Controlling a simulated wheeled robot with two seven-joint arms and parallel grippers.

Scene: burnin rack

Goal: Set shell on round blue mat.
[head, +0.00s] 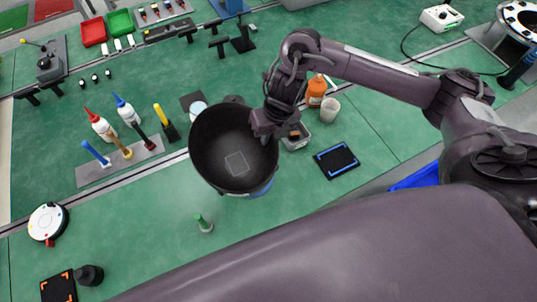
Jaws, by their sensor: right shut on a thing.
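The shell (215,135) is a dark, open, round bucket-like housing with a pale square on its inner bottom. My right gripper (268,126) is shut on the shell's right rim, and the shell's open mouth faces the camera. The round blue mat (263,189) shows only as a blue curved edge below the shell's lower right side; the shell hides the rest. I cannot tell whether the shell touches the mat or hangs above it. My left gripper is not in view.
Left is a grey mat (92,174) with bottles and tools. Right are an orange bottle (316,91), a white cup (330,108) and a black blue-marked pad (337,160). The bench's lower left middle is clear.

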